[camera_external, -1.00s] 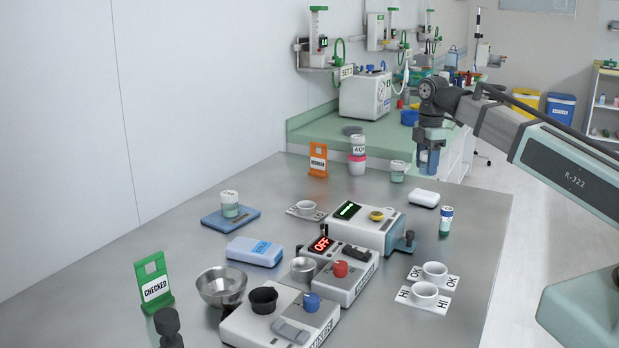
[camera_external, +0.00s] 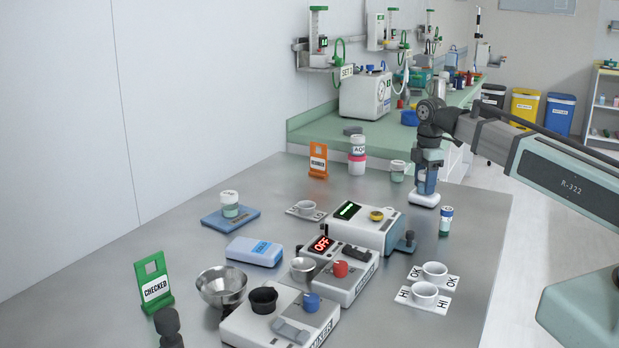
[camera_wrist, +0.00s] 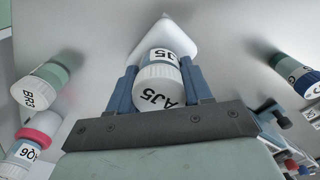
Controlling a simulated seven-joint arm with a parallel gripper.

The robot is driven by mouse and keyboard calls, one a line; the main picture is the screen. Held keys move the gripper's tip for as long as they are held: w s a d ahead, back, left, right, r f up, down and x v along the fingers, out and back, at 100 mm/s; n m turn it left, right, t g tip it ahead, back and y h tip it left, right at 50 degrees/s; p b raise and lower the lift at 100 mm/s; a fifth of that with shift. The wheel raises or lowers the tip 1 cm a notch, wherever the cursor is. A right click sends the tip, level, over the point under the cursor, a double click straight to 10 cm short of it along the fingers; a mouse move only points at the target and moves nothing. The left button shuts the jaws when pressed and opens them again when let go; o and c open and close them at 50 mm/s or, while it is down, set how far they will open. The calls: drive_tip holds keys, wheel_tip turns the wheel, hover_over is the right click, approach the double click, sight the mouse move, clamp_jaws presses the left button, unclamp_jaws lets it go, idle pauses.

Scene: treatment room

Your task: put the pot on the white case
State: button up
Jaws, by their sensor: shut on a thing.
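My gripper (camera_external: 426,180) is shut on a pot (camera_wrist: 160,84) with a ribbed white lid marked AJ5. In the wrist view the pot sits between the two blue fingers, with its lid facing the camera. The white case (camera_external: 424,199) lies on the steel table at the back right. It also shows behind the pot in the wrist view (camera_wrist: 178,38). The pot is right over the case. Whether its base touches the case cannot be told, as the fingers and lid hide it.
A device with a green display (camera_external: 365,228) stands in front. A stacked pot (camera_external: 357,147) and orange sign (camera_external: 318,160) are further left.

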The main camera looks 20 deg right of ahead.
drive_tip(key=o, duration=1)
drive_tip(key=shift+o, duration=0.2)
wheel_tip(320, 180, up, 12)
drive_tip(key=shift+r, duration=0.1)
